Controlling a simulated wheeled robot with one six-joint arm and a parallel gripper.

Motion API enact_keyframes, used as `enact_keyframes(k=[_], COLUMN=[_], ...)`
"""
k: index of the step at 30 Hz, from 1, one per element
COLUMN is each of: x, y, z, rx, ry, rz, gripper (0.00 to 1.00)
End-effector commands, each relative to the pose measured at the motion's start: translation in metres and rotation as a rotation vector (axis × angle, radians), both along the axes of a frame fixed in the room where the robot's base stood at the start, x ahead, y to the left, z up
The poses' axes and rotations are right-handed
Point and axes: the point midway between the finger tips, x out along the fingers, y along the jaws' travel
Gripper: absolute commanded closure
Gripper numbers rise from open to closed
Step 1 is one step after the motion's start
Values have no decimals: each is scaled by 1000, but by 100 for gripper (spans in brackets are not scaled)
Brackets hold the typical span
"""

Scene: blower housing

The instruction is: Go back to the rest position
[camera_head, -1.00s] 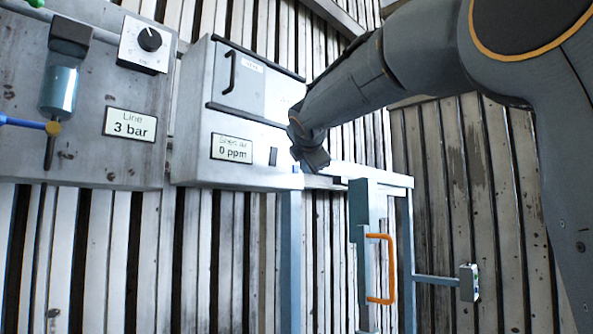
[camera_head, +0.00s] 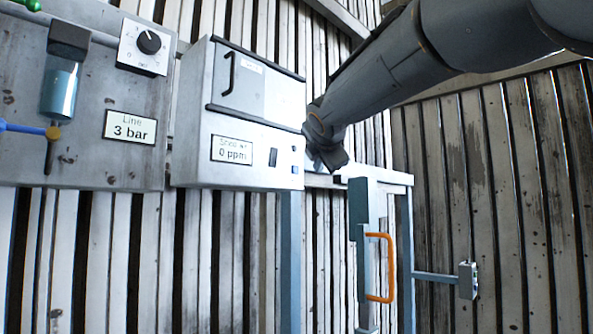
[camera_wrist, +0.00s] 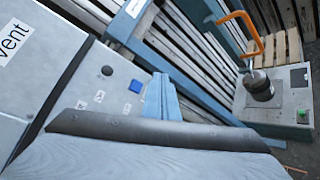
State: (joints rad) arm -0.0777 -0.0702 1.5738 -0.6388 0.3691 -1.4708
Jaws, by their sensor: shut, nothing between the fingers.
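My arm comes in from the top right in the head view, and its wrist end hangs just right of the grey analyser cabinet (camera_head: 240,115). My gripper (camera_wrist: 160,90) shows in the wrist view as two pale blue fingers pressed together, with nothing between them. In the head view the fingers are mostly hidden behind the wrist. The cabinet's display reads 0 ppm. In the wrist view the cabinet front (camera_wrist: 75,80) carries a vent label, a dark round button (camera_wrist: 107,71) and a blue square button (camera_wrist: 135,86), left of my fingers.
Below my wrist is a blue-grey frame with an orange handle (camera_head: 390,268). A small box (camera_head: 468,281) sits on an arm to its right. A panel (camera_head: 85,150) reading 3 bar hangs at left. In the wrist view a grey box (camera_wrist: 288,105) with a black cylinder stands at right.

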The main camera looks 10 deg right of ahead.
Motion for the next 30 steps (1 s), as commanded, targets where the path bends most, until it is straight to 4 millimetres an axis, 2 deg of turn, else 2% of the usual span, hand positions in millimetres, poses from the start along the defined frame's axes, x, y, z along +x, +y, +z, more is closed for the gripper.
enact_keyframes(k=[17,20,23,26,30], x=[0,1,2,-1,-18], y=[0,0,-1,-2,-4], z=[0,-11,-47,-106,-203], rx=[0,24,108,253,498], ry=[0,15,62,140,263], rz=[0,-6,-28,-77,-195], gripper=[100,100,100,100,100])
